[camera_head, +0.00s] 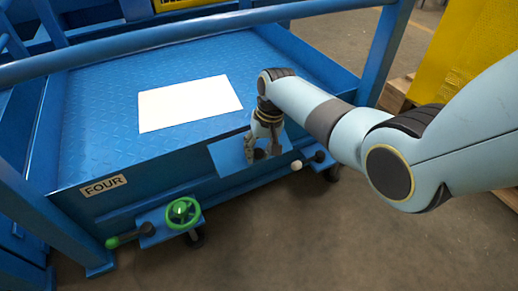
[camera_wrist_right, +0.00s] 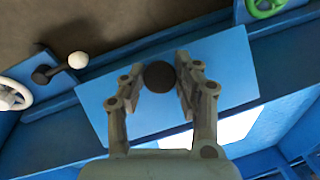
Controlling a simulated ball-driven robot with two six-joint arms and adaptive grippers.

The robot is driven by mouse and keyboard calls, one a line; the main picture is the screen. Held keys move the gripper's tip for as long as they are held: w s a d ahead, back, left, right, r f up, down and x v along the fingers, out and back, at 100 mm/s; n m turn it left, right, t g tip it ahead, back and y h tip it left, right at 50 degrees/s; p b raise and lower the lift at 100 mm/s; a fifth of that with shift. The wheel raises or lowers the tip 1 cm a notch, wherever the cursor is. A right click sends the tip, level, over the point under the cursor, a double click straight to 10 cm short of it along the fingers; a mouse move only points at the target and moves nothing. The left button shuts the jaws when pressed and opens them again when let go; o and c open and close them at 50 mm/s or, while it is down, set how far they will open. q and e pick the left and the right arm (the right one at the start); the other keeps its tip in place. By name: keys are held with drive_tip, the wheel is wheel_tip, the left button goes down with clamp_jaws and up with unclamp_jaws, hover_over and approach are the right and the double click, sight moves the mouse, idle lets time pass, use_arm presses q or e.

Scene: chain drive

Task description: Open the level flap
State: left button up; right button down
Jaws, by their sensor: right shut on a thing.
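The level flap (camera_head: 228,158) is a flat blue plate at the front edge of the blue platform, right of its middle. It fills the centre of the right wrist view (camera_wrist_right: 105,112), with a round black knob (camera_wrist_right: 160,77) on it. My right gripper (camera_head: 263,150) is at the flap, its fingers on both sides of the knob and shut on it. The fingers also show in the right wrist view (camera_wrist_right: 160,70). In the head view the gripper hides the knob and part of the flap. I cannot tell the flap's exact tilt. My left gripper is not in view.
A green handwheel (camera_head: 183,212) and green handle (camera_head: 113,242) are at lower left. A white-balled lever (camera_head: 297,165) is close right of the flap. A white sheet (camera_head: 188,102) lies on the platform. A blue rail (camera_head: 180,33) crosses above. The floor in front is clear.

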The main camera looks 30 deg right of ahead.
drive_tip(key=shift+w+r+g+p, duration=0.2)
drive_tip(key=shift+r+g+p, duration=0.15)
drive_tip(key=shift+r+g, duration=0.6)
drive_tip(key=shift+w+r, duration=0.15)
drive_tip(key=shift+r, duration=0.05)
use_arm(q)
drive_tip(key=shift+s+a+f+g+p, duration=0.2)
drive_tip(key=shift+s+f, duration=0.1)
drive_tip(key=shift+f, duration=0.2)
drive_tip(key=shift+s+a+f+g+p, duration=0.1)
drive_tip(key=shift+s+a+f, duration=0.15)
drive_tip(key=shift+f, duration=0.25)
use_arm(e)
drive_tip(key=shift+w+r, duration=0.1)
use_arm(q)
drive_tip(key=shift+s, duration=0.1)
use_arm(e)
drive_tip(key=shift+w+r, duration=0.1)
drive_tip(key=c, duration=1)
unclamp_jaws()
drive_tip(key=shift+o, duration=0.2)
drive_tip(key=shift+s, duration=0.2)
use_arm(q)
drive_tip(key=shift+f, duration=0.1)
use_arm(e)
drive_tip(key=shift+f, duration=0.2)
